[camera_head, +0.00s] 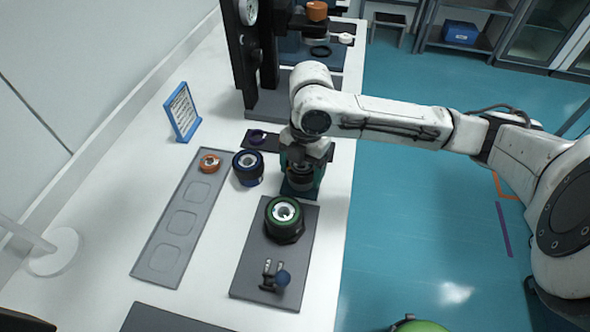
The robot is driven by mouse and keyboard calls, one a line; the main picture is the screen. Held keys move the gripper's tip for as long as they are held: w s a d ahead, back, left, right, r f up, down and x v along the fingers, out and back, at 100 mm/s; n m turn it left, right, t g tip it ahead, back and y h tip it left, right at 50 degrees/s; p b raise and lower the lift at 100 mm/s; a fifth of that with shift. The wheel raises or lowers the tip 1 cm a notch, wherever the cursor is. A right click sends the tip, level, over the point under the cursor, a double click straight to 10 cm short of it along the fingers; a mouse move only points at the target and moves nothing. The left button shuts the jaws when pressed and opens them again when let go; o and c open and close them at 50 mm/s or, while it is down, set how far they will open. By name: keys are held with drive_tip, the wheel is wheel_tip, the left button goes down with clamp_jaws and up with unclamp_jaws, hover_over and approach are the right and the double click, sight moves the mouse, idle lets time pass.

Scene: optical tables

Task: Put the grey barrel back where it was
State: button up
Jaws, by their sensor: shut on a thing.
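My gripper (302,164) points down over the table's right part, and its fingers are partly hidden by my own wrist. It is shut on a dark grey barrel (300,176), seen only in part. The barrel is in front of a teal block or pad (301,191), just behind the grey plate (247,270); whether it touches the teal piece I cannot tell. A green-ringed barrel (284,217) stands upright on the grey plate. A blue-ringed barrel (248,167) stands left of my gripper.
A long grey tray (145,262) with square recesses holds an orange ring (210,163) at its far end. A blue-framed card (182,112) and a dark upright stand (239,60) are farther back.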

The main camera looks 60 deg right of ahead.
drive_tip(key=shift+f, duration=0.2)
drive_tip(key=o, duration=1.2)
drive_tip(key=shift+r, duration=0.1)
drive_tip(key=shift+r, duration=0.1)
drive_tip(key=r, duration=0.4)
drive_tip(key=d+r, duration=0.1)
drive_tip(key=r, duration=0.7)
drive_tip(key=shift+d, duration=0.2)
